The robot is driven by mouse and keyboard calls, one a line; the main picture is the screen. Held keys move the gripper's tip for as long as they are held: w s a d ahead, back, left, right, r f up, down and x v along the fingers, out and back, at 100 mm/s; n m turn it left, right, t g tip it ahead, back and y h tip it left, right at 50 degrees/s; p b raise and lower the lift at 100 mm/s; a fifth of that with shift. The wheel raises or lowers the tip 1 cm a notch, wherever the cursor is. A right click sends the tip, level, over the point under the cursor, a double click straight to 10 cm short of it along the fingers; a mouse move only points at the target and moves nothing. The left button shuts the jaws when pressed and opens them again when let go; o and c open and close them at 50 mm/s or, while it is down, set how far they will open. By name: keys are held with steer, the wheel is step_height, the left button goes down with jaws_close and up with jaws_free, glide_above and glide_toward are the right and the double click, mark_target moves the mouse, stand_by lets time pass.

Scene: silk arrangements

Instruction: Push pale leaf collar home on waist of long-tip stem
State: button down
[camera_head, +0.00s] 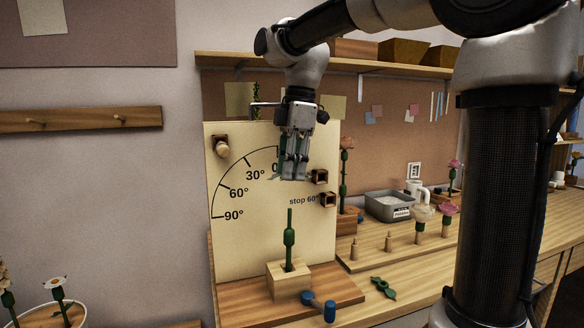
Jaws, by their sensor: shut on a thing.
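A green stem (289,238) stands upright in a pale wooden block (289,281). It has a thick waist midway and a long thin tip. My gripper (292,172) points down above the stem, in front of the angle board, and is shut on a small pale piece. This looks like the pale leaf collar (274,177), whose edge shows left of the fingertips; the rest is hidden by the fingers. A clear gap separates the fingertips from the stem's tip. A darker green leaf collar (384,288) lies on the bench to the right.
The cream board (246,245) with angle marks stands behind the stem. A blue-ended tool (319,306) lies right of the block. Wooden pegs (354,249), a grey tray (390,206) and several flowers stand further right. A potted flower (56,294) is at lower left.

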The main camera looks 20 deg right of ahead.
steer(key=shift+f, duration=2.7)
steer(key=c, duration=1.8)
jaws_free()
jaws_close()
